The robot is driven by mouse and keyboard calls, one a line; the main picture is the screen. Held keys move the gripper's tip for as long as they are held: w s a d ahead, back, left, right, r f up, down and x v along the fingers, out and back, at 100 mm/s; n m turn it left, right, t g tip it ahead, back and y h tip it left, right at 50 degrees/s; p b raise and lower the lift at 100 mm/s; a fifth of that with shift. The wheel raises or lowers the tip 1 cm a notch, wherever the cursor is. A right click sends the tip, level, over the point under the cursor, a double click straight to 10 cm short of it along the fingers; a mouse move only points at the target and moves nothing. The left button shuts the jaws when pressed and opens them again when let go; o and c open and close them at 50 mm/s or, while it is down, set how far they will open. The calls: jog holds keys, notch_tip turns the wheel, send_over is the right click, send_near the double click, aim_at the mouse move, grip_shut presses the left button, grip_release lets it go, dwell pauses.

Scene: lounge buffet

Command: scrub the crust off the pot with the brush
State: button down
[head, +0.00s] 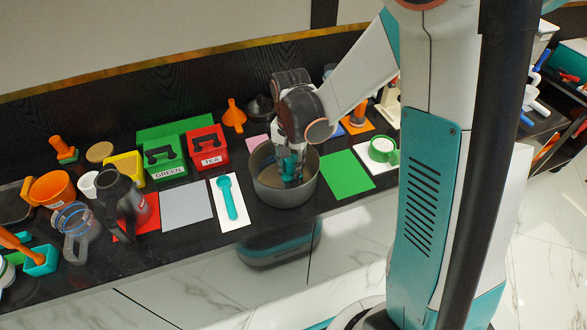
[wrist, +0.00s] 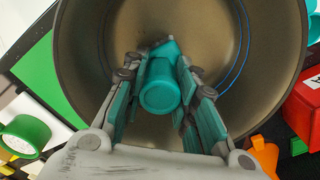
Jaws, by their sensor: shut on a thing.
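The pot (head: 268,192) is a wide grey metal pot on the black counter. In the wrist view its inside (wrist: 100,40) fills most of the picture, with a brownish floor and a thin blue ring line on the right. My gripper (head: 289,172) points down into the pot. In the wrist view my gripper (wrist: 160,90) is shut on the teal brush (wrist: 160,85), whose round handle end faces the camera. A small dark patch shows beside the brush's far end; I cannot tell if it is crust or bristles. The bristles' contact with the floor is hidden.
Left of the pot lies a teal spoon (head: 229,198) on a white sheet. Behind it stand the red TEA box (head: 208,146) and green GREEN box (head: 165,160). Right of it are a green mat (head: 346,174) and green tape roll (head: 383,150). A dark jug (head: 122,205) stands farther left.

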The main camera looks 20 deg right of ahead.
jog(key=shift+w, duration=0.6)
jog(key=shift+s, duration=1.8)
jog(key=shift+w, duration=0.95)
jog(key=shift+f, duration=0.1)
jog(key=shift+w+b, duration=0.1)
jog(key=shift+b, duration=0.2)
